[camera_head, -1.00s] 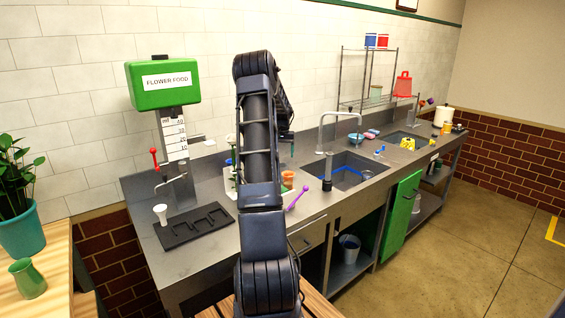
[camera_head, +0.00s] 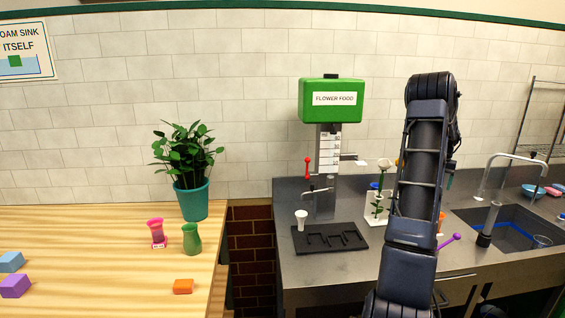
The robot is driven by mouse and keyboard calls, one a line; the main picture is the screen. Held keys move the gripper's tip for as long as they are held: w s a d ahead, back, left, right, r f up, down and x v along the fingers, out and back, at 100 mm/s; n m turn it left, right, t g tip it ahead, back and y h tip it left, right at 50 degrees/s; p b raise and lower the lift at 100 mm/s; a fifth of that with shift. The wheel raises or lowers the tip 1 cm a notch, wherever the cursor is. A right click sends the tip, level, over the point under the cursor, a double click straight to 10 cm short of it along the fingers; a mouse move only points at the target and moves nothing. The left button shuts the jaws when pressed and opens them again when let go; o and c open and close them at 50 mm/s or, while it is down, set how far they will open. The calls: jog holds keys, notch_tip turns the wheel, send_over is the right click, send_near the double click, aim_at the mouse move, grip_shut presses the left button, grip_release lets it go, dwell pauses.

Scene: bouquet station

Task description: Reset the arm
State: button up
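My arm (camera_head: 418,190) rises in front of the steel sink counter (camera_head: 300,267), right of the middle of the view. It is bent, with its upper part folded back behind the front links. My gripper is hidden behind the arm or out of the picture, so its fingers do not show. No held thing can be made out.

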jog(key=s+a+r+n+t+h, duration=0.1)
jog(key=s+a+r, duration=0.1)
jog(key=r, duration=0.6)
jog(key=s+a+r+n+t+h, duration=0.1)
jog(key=s+a+r+t, duration=0.15)
jog(key=r, duration=0.45)
jog(key=s+a+r+n+y, duration=0.1)
jog(key=s+a+r, duration=0.2)
jog(key=a, duration=0.6)
jog(key=s+a+r+n, duration=0.1)
jog(key=s+a+r, duration=0.15)
jog(key=a, duration=0.75)
jog(key=s+a+n+y, duration=0.1)
jog(key=s+a, duration=0.5)
jog(key=a, duration=0.5)
jog(key=s+a+f+n, duration=0.2)
jog(key=s+a+f, duration=0.1)
jog(key=s+a, duration=0.5)
jog(key=s+a+f+n, duration=0.1)
jog(key=s+a+f, duration=0.2)
jog(key=s+a, duration=0.5)
jog(key=s+t, duration=0.1)
jog(key=s, duration=0.3)
jog(key=shift+a+n, duration=0.25)
jog(key=shift+n, duration=0.15)
